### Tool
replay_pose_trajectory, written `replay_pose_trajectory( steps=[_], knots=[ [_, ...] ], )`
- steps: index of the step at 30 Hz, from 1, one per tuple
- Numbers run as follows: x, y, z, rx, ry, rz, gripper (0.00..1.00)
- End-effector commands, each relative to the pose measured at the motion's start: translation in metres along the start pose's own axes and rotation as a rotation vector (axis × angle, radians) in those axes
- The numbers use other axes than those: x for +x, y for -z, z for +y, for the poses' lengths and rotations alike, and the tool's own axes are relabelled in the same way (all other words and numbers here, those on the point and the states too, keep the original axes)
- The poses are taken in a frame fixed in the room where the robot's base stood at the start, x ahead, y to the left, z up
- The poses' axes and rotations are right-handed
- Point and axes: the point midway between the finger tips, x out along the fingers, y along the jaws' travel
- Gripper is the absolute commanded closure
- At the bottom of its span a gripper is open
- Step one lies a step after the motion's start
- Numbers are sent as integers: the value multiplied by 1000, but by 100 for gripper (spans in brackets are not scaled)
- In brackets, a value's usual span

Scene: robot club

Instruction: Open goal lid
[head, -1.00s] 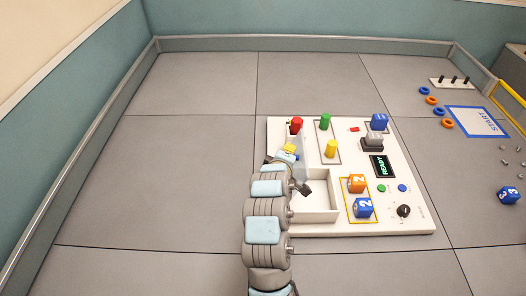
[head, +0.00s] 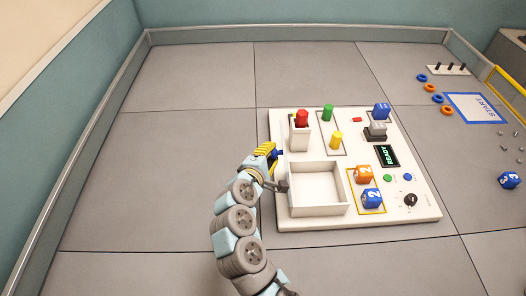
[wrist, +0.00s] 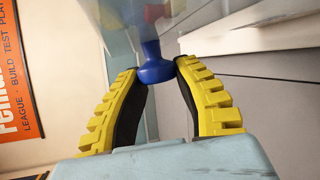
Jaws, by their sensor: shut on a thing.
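The goal box (head: 318,212) is a white open-topped bin on the white board, and its inside shows empty from above. My gripper (head: 270,151) is at the box's left side, beside the board's left edge. It is shut on a blue knob (head: 278,154). In the wrist view the blue knob (wrist: 153,68) sits between the yellow-and-black fingertips (wrist: 155,72), joined to a clear panel (wrist: 150,15), which looks like the lid. In the head view the lid is hard to make out at the box's left edge, partly behind my gripper.
The floor left of the board is clear.

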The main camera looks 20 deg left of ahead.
Motion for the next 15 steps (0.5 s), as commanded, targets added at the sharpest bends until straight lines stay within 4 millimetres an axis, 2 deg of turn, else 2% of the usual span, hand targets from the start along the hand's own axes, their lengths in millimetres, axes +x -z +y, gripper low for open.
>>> replay_pose_trajectory(
  steps=[11,12,14,15],
  knots=[
    [1,-1,-1,-3,0,-4,100],
    [1,-1,-1,-3,0,-4,63],
    [1,-1,-1,-3,1,-4,46],
    [1,-1,-1,-3,1,-4,41]
  ],
)
